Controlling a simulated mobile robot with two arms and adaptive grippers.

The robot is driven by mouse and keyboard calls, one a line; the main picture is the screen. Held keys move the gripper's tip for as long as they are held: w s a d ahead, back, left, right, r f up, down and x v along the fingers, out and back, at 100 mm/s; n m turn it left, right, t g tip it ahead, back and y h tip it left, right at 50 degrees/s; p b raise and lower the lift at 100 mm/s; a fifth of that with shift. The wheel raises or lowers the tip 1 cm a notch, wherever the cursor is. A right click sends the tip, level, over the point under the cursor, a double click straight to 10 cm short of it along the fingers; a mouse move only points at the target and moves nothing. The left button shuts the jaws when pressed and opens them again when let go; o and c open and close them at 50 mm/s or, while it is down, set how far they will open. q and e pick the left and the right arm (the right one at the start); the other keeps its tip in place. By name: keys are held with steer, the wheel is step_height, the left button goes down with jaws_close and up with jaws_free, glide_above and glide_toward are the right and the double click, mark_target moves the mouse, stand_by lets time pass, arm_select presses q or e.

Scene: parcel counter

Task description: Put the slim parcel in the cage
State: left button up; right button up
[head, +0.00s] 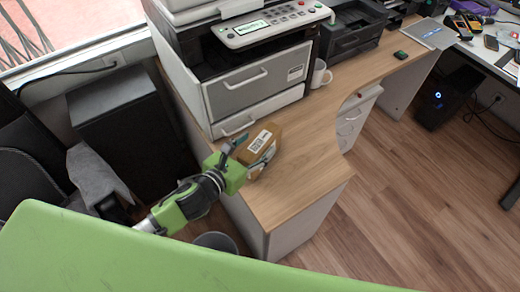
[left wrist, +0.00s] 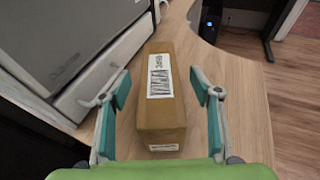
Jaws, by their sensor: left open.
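The slim parcel is a brown cardboard box (head: 262,134) with a white barcode label, lying on the wooden desk in front of the printer. In the left wrist view the parcel (left wrist: 160,115) lies lengthwise between the fingers of my left gripper (left wrist: 160,82). The gripper is open, with a gap on each side of the box. In the head view my left gripper (head: 249,153) is at the parcel's near end and hides part of it. My right gripper is not in view. I cannot make out a cage in either view.
A large printer (head: 255,85) stands close behind the parcel. A white mug (head: 320,74) is to its right. The desk top (head: 305,165) is clear to the parcel's right. A bin (head: 215,241) stands on the floor beside the desk.

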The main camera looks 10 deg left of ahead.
mark_target(269, 136)
arm_select(q)
steer(key=shift+x, duration=1.45)
steer(key=shift+s, duration=0.1)
steer(key=shift+c, duration=0.5)
jaws_close()
steer(key=shift+r, duration=0.15)
